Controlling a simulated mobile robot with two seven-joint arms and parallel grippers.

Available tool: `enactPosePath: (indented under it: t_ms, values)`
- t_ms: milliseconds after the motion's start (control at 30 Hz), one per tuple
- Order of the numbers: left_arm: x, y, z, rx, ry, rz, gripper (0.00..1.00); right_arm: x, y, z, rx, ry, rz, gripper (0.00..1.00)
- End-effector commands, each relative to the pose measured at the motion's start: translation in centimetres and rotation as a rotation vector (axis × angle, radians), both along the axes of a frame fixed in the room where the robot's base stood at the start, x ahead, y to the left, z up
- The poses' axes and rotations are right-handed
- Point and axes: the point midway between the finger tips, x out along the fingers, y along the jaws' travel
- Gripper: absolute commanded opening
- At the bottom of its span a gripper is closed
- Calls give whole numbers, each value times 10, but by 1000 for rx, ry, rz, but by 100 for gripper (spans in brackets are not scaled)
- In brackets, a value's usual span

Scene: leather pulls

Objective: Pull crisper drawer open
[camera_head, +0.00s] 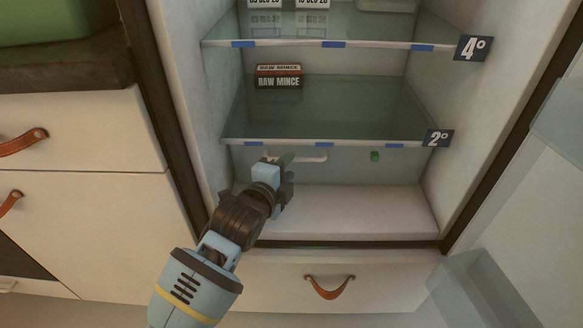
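The crisper drawer (345,169) appears as a pale, see-through front under the lowest glass shelf in the open fridge. A pale bar handle (312,157) runs along its upper part, and a small green knob (375,156) is to the right. My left gripper (287,175) is at the left end of the handle, overlapping it in the picture. I cannot tell whether it touches the handle. Its fingers are small and partly hidden by the wrist, so their opening is unclear. My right gripper is out of view.
Glass shelves marked 4° (472,48) and 2° (438,139) are above; a raw mince pack (279,77) sits on the lower one. A drawer with a leather pull (329,287) is below. Cabinets flank the left; the open door (520,210) is right.

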Motion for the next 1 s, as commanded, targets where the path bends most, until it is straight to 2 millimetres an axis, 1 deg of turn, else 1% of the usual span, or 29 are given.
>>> enactPosePath:
  t_ms: [33,200,333,567,667,833,1000]
  values:
    - [7,-4,-5,-2,2,-1,33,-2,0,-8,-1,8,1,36]
    - [22,-10,-6,-1,0,-1,33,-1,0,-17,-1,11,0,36]
    - [27,-12,-6,-1,0,0,33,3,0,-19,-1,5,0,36]
    - [27,-12,-5,-1,-1,-1,33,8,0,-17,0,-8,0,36]
    - [27,-12,-5,-1,-1,-1,22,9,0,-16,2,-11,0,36]
    - [27,-12,-5,-1,-1,-1,0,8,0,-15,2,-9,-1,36]
    - [27,-12,-5,-1,-1,-1,0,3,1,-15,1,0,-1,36]
